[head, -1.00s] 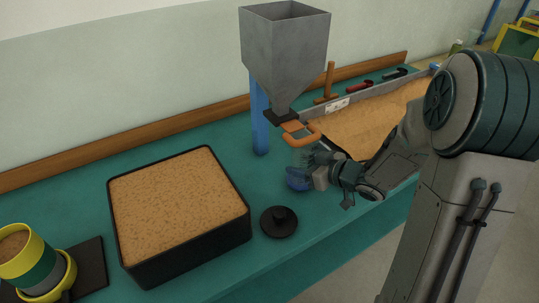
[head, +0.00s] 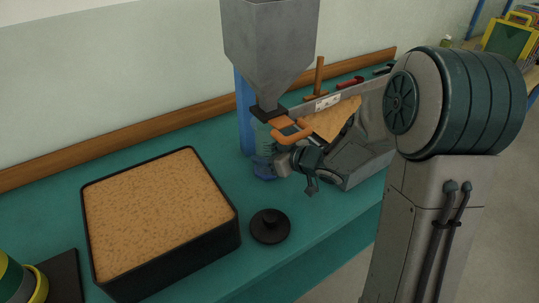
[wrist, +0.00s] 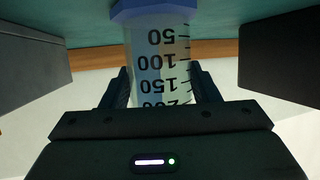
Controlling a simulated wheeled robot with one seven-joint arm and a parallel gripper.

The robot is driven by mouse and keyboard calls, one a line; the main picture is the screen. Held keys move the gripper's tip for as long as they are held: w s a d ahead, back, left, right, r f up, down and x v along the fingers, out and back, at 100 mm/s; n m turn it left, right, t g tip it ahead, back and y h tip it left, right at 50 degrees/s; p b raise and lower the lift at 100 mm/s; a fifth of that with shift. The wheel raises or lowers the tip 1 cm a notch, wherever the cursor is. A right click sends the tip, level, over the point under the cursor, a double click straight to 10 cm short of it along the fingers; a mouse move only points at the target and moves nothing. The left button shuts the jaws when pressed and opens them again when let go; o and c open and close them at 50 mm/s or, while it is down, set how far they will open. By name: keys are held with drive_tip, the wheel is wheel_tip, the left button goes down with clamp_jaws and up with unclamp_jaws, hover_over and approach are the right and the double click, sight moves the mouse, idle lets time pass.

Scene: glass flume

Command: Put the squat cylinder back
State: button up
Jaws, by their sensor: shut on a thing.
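The squat cylinder (head: 262,141) is a clear measuring cylinder with a blue foot. It stands upright in my gripper (head: 279,160), below the hopper outlet and close in front of the blue post. In the wrist view the clear cylinder (wrist: 161,62) shows its blue foot at the top and dark marks, 50, 100 and 150, upside down. My gripper (wrist: 161,92) is shut on its body, one finger on each side. I cannot tell whether the foot touches the teal bench. No marked place for the cylinder is clear to see.
A grey hopper (head: 270,45) with an orange handle (head: 291,132) hangs just above the cylinder. A sand-filled flume (head: 334,121) lies behind my arm.

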drive_tip(key=shift+f, duration=0.15)
drive_tip(key=o, duration=1.1)
drive_tip(key=shift+d, duration=0.1)
